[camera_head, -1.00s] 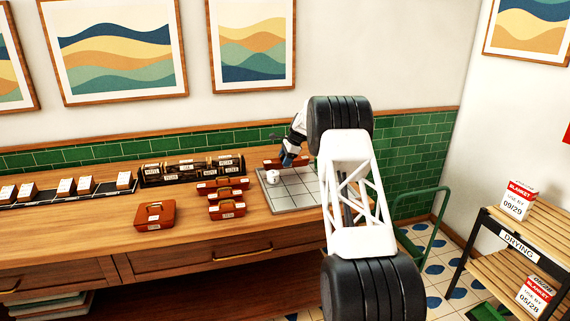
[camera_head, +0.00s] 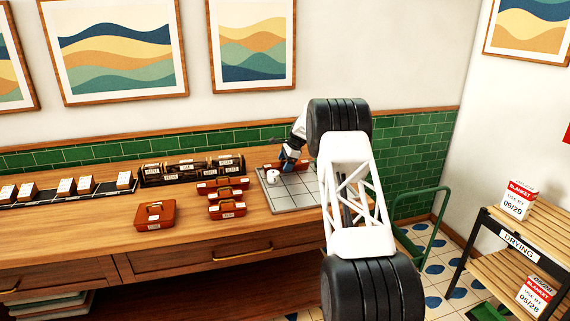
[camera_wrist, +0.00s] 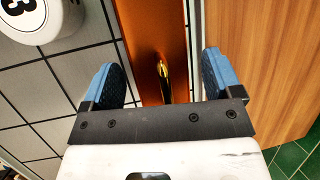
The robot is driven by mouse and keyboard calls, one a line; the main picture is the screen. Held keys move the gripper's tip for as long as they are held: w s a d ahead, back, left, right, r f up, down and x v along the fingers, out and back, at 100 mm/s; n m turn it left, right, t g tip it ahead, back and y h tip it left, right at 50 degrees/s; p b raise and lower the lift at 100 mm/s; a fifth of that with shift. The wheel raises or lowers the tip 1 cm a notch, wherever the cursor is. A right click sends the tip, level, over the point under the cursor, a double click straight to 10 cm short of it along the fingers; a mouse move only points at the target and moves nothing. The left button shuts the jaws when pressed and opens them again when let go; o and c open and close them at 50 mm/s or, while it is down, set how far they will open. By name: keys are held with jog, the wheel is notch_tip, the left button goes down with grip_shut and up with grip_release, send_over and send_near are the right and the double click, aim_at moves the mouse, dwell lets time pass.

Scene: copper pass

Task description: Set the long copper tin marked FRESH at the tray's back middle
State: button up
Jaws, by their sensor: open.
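A long copper tin (camera_wrist: 150,30) with a brass handle stands between my fingers in the wrist view, along the edge of the gridded tray. My gripper (camera_wrist: 162,80) is open, with one blue finger on each side of the tin and gaps showing. In the head view my gripper (camera_head: 288,161) is over the back of the grey tray (camera_head: 294,205), and the tin (camera_head: 303,165) is partly hidden behind it. No FRESH mark is readable on it.
A white round piece marked 3 (camera_head: 272,177) sits on the tray's left part. Other copper tins (camera_head: 154,215) and (camera_head: 227,209) stand on the counter left of the tray. A dark rack (camera_head: 190,171) is behind them. The tray's front is clear.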

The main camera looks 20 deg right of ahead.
jog(key=shift+r, duration=0.15)
jog(key=v, duration=1.2)
jog(key=shift+w, duration=0.1)
dwell(0.6)
